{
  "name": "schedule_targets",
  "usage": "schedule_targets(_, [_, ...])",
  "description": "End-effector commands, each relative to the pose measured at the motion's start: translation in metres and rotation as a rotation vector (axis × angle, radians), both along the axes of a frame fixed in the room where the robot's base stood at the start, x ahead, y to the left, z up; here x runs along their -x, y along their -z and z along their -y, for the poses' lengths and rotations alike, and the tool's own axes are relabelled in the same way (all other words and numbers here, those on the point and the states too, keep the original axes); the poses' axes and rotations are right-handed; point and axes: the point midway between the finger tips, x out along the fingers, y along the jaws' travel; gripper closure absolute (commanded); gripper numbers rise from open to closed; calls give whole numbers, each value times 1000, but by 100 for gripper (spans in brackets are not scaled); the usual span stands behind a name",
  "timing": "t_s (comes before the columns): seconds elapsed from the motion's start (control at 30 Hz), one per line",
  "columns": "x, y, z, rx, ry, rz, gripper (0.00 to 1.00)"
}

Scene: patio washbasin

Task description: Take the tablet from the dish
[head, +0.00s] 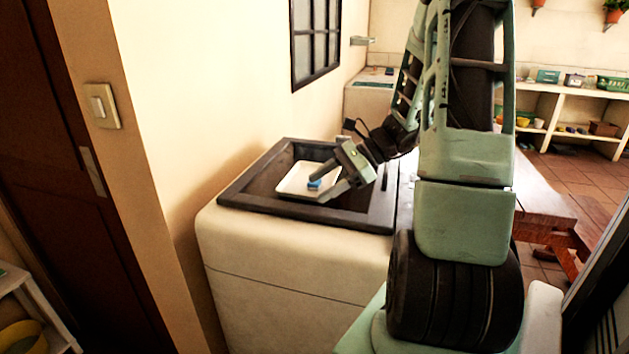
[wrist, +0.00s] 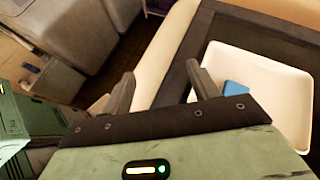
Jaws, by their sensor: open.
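The tablet is a small blue block (head: 315,184) lying in a white square dish (head: 291,184). The dish rests inside the dark-framed basin top (head: 262,172). My gripper (head: 327,184) is open over the dish, its two fingers apart, with the blue tablet close to them in the head view. In the wrist view my gripper (wrist: 160,85) shows its two fingers spread and empty. There the tablet (wrist: 235,88) lies in the dish (wrist: 262,75) to the right of the right finger, partly hidden by the gripper body.
The basin's cream cabinet (head: 290,270) stands against the wall, with a raised dark rim around the top. A wooden table (head: 540,195) stands to the right behind my arm. Shelves (head: 560,105) with small items are at the back right.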

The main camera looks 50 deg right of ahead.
Motion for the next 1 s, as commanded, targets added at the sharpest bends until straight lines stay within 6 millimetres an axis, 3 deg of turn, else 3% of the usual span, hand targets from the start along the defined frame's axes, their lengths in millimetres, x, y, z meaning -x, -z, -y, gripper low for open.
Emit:
schedule_targets(0.03, [9,-4,26,-38,100,4,40])
schedule_targets(0.2, [40,-9,91,-144,362,34,40])
schedule_targets(0.4, [66,-11,131,-207,525,62,40])
schedule_targets(0.57, [60,-8,131,-217,541,67,40])
schedule_targets(1.0, [-15,25,99,-217,537,64,40])
